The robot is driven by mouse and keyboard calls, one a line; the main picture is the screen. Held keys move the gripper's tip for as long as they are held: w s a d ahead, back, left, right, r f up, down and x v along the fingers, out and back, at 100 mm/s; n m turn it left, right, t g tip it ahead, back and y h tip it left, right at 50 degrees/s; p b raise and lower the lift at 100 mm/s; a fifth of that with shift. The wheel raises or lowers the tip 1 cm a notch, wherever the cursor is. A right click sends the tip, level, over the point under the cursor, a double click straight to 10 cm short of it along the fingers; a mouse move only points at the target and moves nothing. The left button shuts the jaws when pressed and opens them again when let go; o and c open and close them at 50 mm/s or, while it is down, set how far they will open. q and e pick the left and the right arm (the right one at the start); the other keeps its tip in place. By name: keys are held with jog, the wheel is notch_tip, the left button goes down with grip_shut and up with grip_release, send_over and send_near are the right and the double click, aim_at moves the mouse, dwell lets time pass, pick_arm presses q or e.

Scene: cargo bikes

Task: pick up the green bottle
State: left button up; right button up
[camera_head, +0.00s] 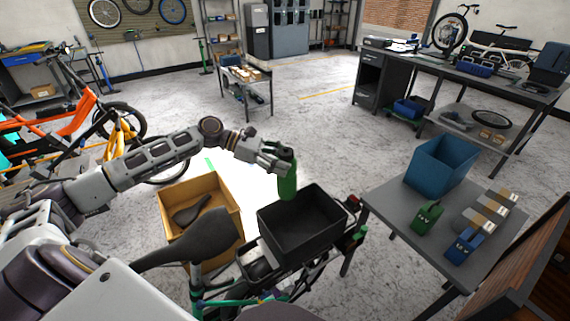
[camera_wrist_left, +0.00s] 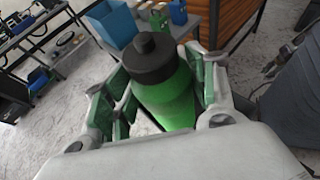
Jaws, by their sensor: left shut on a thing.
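The green bottle (camera_head: 288,181) hangs upright in my left gripper (camera_head: 282,160), above the far left edge of a black crate (camera_head: 300,237) on the cargo bike. In the left wrist view the bottle (camera_wrist_left: 168,98) has a black cap (camera_wrist_left: 148,58). The fingers of my left gripper (camera_wrist_left: 160,92) lie on both sides of its body, shut on it. The bottle's lower end is hidden in the wrist view. My right gripper is in neither view.
A bike saddle (camera_head: 204,240) rises left of the crate, in front of a cardboard box (camera_head: 235,196). The crate looks empty.

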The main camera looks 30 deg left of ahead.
pick_arm(q)
jog(key=shift+s+a+f, duration=0.1)
jog(key=shift+s+a, duration=0.15)
jog(key=shift+a, duration=0.35)
jog(key=s+a+p, duration=0.1)
jog(key=s+a, duration=0.2)
jog(key=a, duration=0.4)
jog(key=s+a+p, duration=0.1)
jog(key=s+a, duration=0.2)
jog(key=a, duration=0.4)
jog(key=shift+a, duration=0.25)
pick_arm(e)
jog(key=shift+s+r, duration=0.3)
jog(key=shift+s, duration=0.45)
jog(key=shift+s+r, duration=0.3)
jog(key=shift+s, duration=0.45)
